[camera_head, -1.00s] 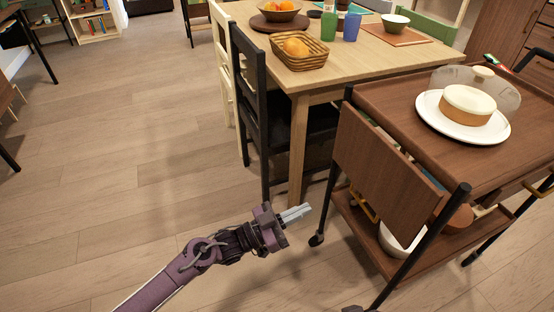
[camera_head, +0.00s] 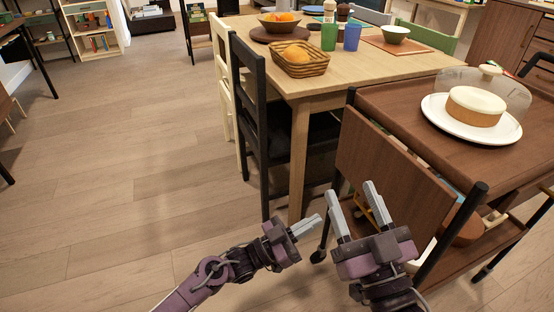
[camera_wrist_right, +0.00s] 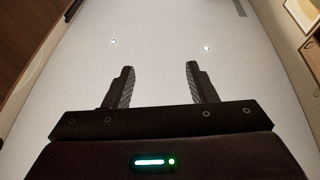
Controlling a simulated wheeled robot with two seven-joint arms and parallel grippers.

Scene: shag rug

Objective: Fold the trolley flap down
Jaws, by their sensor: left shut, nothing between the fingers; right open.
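The trolley (camera_head: 420,97) stands at the right in the head view. Its brown flap (camera_head: 385,155) is a flat panel at the trolley's near-left end. It slopes steeply downward below the top, with a gap between it and the top. My right gripper (camera_head: 350,190) is open and empty, pointing up, in front of the flap's lower part in the picture; I cannot tell whether it touches. In the right wrist view its fingers (camera_wrist_right: 160,68) stand apart with nothing between them. My left gripper (camera_head: 316,222) is shut and empty, left of the right one, apart from the flap.
A white plate (camera_head: 438,118) with a cake under a clear dome stands on the trolley top. Items partly show on the lower shelf. A black chair (camera_head: 250,120) and wooden table (camera_head: 345,72) stand behind. The floor (camera_head: 130,170) at the left is clear.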

